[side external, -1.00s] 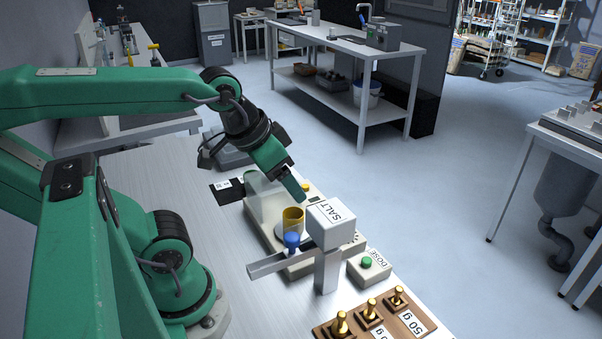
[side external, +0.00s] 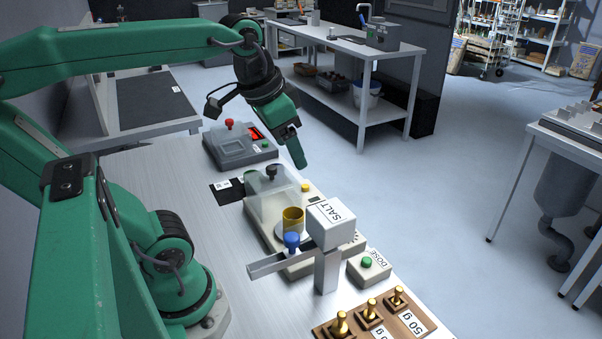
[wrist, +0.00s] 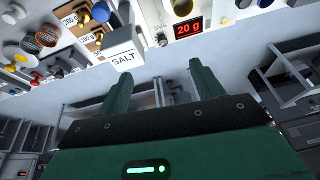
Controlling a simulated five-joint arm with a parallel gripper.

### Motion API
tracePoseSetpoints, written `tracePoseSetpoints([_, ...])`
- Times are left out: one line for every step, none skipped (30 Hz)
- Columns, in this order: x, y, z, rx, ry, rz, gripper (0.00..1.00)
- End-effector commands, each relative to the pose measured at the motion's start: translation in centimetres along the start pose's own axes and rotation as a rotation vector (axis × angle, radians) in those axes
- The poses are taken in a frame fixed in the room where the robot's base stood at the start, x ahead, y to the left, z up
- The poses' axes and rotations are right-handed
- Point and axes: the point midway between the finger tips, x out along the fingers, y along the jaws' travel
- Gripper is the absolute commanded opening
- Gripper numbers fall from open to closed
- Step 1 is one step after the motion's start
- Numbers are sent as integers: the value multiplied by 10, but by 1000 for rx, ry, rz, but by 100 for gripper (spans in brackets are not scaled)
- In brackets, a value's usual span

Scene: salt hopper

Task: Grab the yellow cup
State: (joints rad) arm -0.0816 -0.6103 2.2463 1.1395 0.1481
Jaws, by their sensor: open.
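The yellow cup (side external: 293,219) stands upright on the round pan of the scale (side external: 264,231), beside the salt hopper (side external: 330,222) and behind its blue knob (side external: 291,241). My gripper (side external: 297,160) is up and beyond the cup in the side view, well apart from it. In the wrist view my gripper (wrist: 160,72) has its two fingers spread with nothing between them.
A clear cover with a dark knob (side external: 271,172) stands on the scale beside the cup. A grey device with a red button (side external: 240,145) is further back. The dose button box (side external: 369,268) and brass weights (side external: 369,310) are near the front right.

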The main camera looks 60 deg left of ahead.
Motion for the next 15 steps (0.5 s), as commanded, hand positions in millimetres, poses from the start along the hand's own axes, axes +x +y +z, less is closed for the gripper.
tracePoseSetpoints([2, -6, -4, 11, -30, -2, 66])
tracePoseSetpoints([2, -9, -6, 19, -48, -2, 66])
tracePoseSetpoints([3, -14, -9, 33, -72, -2, 66])
tracePoseSetpoints([4, -17, -12, 43, -92, -1, 66])
tracePoseSetpoints([6, -21, -14, 54, -113, 1, 66])
tracePoseSetpoints([7, -26, -17, 68, -138, 5, 66])
tracePoseSetpoints([8, -30, -18, 78, -157, 8, 66])
tracePoseSetpoints([9, -34, -21, 88, -173, 11, 66])
tracePoseSetpoints([10, -38, -22, 99, -195, 17, 66])
tracePoseSetpoints([11, -41, -24, 108, -207, 20, 66])
tracePoseSetpoints([12, -44, -25, 115, -220, 24, 66])
tracePoseSetpoints([13, -47, -26, 123, -235, 29, 66])
tracePoseSetpoints([14, -49, -27, 128, -244, 33, 66])
tracePoseSetpoints([14, -51, -28, 134, -253, 36, 66])
tracePoseSetpoints([16, -54, -29, 141, -266, 42, 66])
